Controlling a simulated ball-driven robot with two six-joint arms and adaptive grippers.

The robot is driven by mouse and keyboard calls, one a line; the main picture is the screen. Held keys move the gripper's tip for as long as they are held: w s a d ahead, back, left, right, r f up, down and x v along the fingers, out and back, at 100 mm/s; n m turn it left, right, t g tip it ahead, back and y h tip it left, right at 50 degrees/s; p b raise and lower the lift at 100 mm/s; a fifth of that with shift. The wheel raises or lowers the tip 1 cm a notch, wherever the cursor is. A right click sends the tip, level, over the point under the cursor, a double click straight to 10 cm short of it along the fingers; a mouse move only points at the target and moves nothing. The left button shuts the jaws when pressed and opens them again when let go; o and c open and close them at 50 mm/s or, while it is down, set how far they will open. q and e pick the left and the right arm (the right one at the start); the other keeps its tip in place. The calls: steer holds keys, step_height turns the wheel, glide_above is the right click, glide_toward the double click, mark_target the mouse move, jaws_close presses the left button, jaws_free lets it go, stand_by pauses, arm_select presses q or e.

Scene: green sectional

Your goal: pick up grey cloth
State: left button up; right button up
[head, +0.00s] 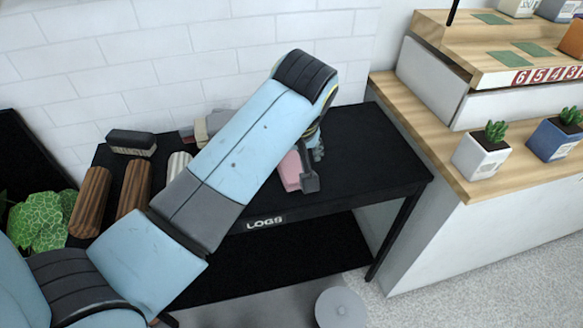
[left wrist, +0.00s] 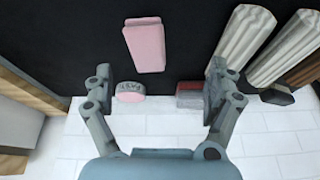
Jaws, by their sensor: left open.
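I cannot make out a grey cloth for sure. A small grey-and-red block (left wrist: 190,97) lies near the wall side of the black table, beside one finger in the left wrist view. A grey, soft-edged item (head: 218,120) shows partly behind my arm in the head view. A pink block (left wrist: 144,45) lies on the table, and also shows in the head view (head: 290,171). A round pink-edged tin (left wrist: 130,92) sits beside the other finger. My left gripper (left wrist: 158,78) is open and empty above the table, over the right part in the head view (head: 312,166). My right gripper is not in view.
Brown logs (head: 91,200), white fluted pieces (left wrist: 245,38) and a dark brush (head: 131,142) lie on the table's left part. The table's right end is clear. A white brick wall stands behind. A wooden counter with potted succulents (head: 483,150) stands right.

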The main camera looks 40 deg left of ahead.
arm_select(q)
steer(key=w+d+n, duration=0.1)
steer(key=w, duration=0.2)
steer(key=b, duration=0.1)
glide_above(293, 169)
steer(key=d, duration=0.2)
steer(key=f, duration=0.2)
steer(key=s+f, duration=0.1)
steer(key=f, duration=0.1)
steer(key=shift+d+f, duration=0.1)
steer(key=shift+d, duration=0.05)
steer(key=b+x, duration=0.1)
steer(key=x, duration=0.5)
steer(key=shift+s, duration=0.2)
steer(key=c, duration=1.3)
